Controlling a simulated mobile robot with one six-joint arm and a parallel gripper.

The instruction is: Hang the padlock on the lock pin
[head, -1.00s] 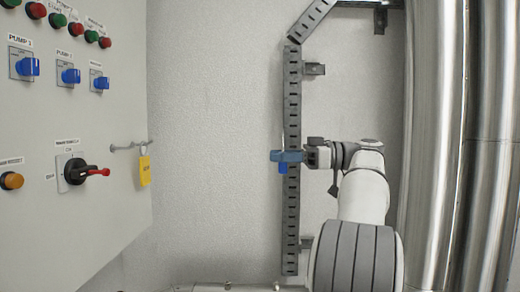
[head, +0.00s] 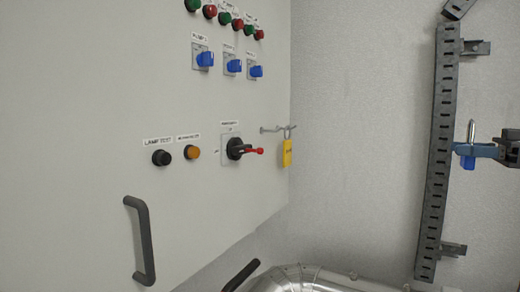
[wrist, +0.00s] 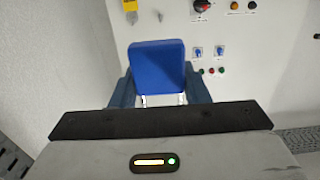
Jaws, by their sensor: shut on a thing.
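The padlock (head: 467,163) has a blue body and a silver shackle that points up in the head view. My gripper (head: 474,150) is shut on it at the right edge of that view. In the wrist view the padlock's blue body (wrist: 157,65) sits between the two blue-grey fingers of my gripper (wrist: 160,88), its shackle partly hidden by the gripper body. The lock pin (head: 270,129) seems to be the thin grey rod sticking out near the panel's right edge. A yellow tag or lock (head: 287,153) hangs from its outer end. The padlock is well apart from the rod.
A black handle (head: 142,240) is at lower left. A slotted grey rail (head: 435,150) runs up the wall. Open wall lies between rod and rail.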

